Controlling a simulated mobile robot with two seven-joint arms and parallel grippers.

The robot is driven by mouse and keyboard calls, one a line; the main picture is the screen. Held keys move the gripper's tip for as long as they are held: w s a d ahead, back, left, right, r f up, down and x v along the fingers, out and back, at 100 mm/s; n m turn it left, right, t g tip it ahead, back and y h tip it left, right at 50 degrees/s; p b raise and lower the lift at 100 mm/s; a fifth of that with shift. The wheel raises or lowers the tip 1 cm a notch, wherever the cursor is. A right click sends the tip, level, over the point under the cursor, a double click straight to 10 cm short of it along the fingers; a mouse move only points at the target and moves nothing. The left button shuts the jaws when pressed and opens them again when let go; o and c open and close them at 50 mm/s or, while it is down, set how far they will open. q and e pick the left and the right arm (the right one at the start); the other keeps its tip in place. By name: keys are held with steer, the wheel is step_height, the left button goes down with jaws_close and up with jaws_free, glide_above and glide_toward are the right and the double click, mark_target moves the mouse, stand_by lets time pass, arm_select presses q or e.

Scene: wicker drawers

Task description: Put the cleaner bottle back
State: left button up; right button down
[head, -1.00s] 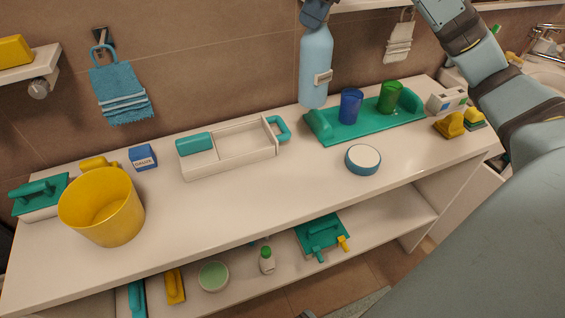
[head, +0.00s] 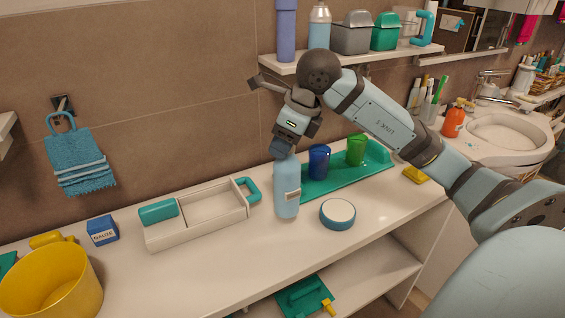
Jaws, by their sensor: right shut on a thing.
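The cleaner bottle (head: 286,190) is light blue with a pale label. It is upright at the counter, between the white caddy and the round blue-rimmed dish; I cannot tell whether its base touches the surface. My right gripper (head: 284,147) is above it, shut on the bottle's dark blue top, and hides part of that top. My left gripper is not in view.
A wall shelf (head: 350,58) above holds a purple bottle (head: 285,30), a light blue bottle (head: 319,30) and bins. On the counter are a white caddy (head: 195,228), a round dish (head: 338,213), a green tray (head: 325,188) with two cups, and a yellow bucket (head: 50,285).

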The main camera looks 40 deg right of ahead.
mark_target(287, 177)
steer(key=shift+f, duration=2.05)
steer(key=shift+b, duration=0.35)
steer(key=shift+f, duration=0.25)
steer(key=c, duration=0.7)
jaws_free()
steer(key=shift+r, duration=0.1)
steer(key=shift+c, duration=0.2)
